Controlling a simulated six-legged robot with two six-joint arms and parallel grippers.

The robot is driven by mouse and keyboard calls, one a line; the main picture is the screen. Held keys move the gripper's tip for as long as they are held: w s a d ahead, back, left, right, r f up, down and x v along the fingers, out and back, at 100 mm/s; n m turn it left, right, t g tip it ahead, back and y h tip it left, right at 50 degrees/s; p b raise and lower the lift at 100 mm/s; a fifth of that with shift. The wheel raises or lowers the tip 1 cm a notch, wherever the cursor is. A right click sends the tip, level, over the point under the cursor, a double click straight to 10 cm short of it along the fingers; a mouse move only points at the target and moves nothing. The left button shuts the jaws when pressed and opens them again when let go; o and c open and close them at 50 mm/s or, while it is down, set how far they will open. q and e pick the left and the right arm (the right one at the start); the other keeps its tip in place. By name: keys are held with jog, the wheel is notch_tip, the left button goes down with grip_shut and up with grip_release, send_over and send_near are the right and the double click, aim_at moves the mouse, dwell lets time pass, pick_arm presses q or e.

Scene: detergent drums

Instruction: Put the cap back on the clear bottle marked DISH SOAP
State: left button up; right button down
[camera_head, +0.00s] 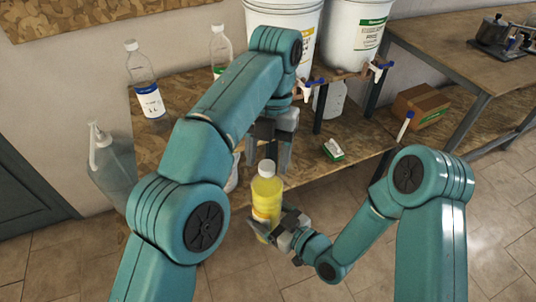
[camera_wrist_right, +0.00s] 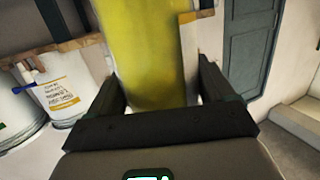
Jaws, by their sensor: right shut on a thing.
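A clear bottle of yellow liquid (camera_head: 266,200) stands upright in my right gripper (camera_head: 268,232), which is shut around its lower part. The same bottle fills the middle of the right wrist view (camera_wrist_right: 152,60) between the two fingers (camera_wrist_right: 160,95). Its label is too small or turned away to read. A pale yellow top, apparently a cap (camera_head: 266,168), shows on the bottle; whether it is seated I cannot tell. My left gripper (camera_head: 270,160) points down just above and behind the bottle top, its fingers apart with nothing clear between them.
Two clear bottles (camera_head: 148,88) (camera_head: 220,48) stand at the back left of the wooden bench (camera_head: 185,92). White drums with taps (camera_head: 352,35) stand behind. A pump bottle (camera_head: 112,170) is at left. A green-and-white item (camera_head: 333,150) lies near the bench's front edge. A cardboard box (camera_head: 420,106) is right.

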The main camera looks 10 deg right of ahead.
pick_arm(q)
jog(key=shift+c, duration=0.2)
